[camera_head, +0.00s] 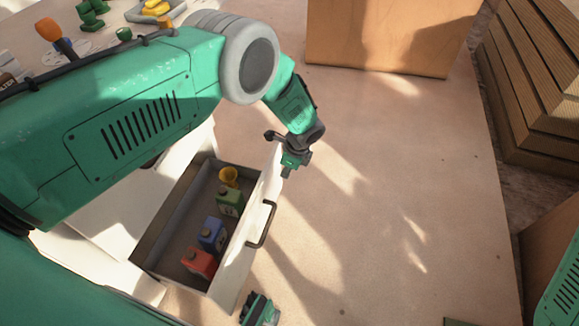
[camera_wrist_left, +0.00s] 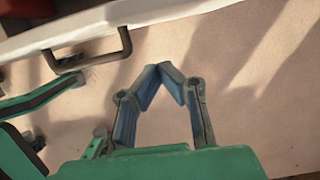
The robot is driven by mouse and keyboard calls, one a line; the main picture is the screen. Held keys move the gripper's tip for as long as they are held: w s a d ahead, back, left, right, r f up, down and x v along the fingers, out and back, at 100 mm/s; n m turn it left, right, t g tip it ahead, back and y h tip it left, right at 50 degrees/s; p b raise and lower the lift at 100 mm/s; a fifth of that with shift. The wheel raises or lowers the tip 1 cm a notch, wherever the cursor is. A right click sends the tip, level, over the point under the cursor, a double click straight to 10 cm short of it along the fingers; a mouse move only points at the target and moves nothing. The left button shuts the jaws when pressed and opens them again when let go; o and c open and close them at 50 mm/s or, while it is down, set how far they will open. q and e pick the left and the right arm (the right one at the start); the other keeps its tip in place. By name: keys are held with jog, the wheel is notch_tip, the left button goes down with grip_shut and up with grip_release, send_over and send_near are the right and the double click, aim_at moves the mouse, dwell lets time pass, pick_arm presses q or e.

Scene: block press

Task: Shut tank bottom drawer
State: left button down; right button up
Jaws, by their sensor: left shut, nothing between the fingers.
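The bottom drawer stands pulled out in the head view, with a white front (camera_head: 236,262) and grey inner walls. Its dark bar handle (camera_head: 268,224) is on the outer face. My left gripper (camera_head: 288,170) is by the far end of the drawer front, on its outer side. Whether it touches the front is unclear. In the left wrist view, its fingertips (camera_wrist_left: 171,76) meet with nothing between them, and the handle (camera_wrist_left: 126,44) is up and to the left. A green and black part (camera_head: 260,309) at the bottom edge may be my right gripper; its fingers are not clear.
Inside the drawer are a red container (camera_head: 199,263), a blue one (camera_head: 211,234), a green one (camera_head: 229,200) and a yellow item (camera_head: 229,176). A wooden box (camera_head: 385,40) and stacked slatted wood (camera_head: 535,90) stand farther off. The floor right of the drawer is clear.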

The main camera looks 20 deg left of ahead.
pick_arm(q)
jog(key=a, duration=0.2)
jog(key=a+f, duration=0.1)
jog(key=a, duration=0.1)
jog(key=shift+s+a+b, duration=0.15)
jog(key=shift+b, duration=0.25)
pick_arm(e)
jog(key=shift+f, duration=0.7)
jog(key=shift+d, duration=0.15)
